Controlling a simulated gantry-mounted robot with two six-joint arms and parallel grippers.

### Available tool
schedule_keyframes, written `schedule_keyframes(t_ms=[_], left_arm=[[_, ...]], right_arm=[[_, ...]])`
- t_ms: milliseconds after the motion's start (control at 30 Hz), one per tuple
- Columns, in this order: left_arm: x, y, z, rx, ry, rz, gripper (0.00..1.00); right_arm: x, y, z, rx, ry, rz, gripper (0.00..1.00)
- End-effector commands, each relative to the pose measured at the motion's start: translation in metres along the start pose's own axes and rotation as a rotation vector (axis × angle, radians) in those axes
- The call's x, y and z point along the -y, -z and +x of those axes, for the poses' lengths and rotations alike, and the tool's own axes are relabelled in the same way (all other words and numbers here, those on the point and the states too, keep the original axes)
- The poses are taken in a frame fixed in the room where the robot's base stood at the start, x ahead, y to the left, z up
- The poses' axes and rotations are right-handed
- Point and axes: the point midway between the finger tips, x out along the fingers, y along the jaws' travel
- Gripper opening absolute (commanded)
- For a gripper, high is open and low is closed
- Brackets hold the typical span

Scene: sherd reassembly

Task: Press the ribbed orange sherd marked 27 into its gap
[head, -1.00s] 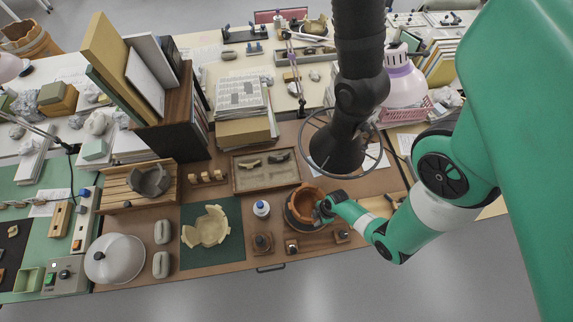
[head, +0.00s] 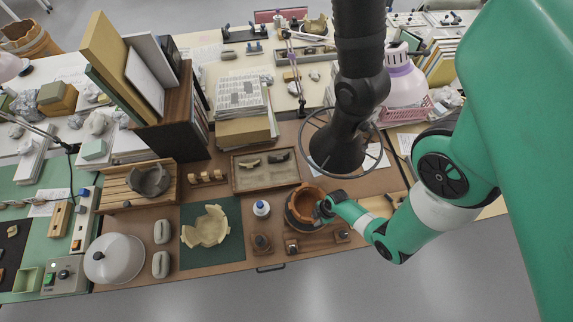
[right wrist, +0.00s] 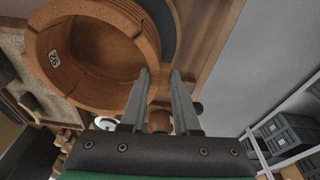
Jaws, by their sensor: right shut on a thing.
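The orange ribbed bowl (head: 293,197) sits in a dark round holder near the front edge of the bench. My right gripper (head: 321,208) is at the bowl's right side. In the right wrist view its fingers (right wrist: 160,76) reach the bowl wall, shut on the sherd there. I cannot tell the sherd's outline from the wall, and its mark 27 does not show. My left gripper is not in view.
A white-and-blue bottle (head: 261,208) stands just left of the bowl. Wooden blocks with dark knobs (head: 262,243) stand in front. A shallow tray (head: 266,184) with sherds lies behind. A pale broken bowl (head: 207,229) is on a green mat further left.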

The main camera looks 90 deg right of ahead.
Motion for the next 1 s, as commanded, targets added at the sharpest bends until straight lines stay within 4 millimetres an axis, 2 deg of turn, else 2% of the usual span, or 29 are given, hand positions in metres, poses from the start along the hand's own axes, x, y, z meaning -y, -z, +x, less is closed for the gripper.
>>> schedule_keyframes(t_ms=[467, 500, 700, 1000], left_arm=[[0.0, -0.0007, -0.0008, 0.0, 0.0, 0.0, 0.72], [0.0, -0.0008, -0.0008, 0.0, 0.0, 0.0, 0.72], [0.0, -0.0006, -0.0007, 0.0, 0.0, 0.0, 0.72], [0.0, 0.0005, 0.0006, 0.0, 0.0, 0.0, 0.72]], right_arm=[[0.0002, -0.0007, 0.0014, 0.002, 0.0, -0.001, 0.0], [0.0002, -0.0007, 0.0014, 0.002, 0.0, -0.001, 0.31], [0.0002, -0.0006, 0.0012, 0.001, 0.0, -0.001, 0.65], [0.0002, -0.0004, -0.0016, 0.001, 0.0, 0.0, 0.65]])
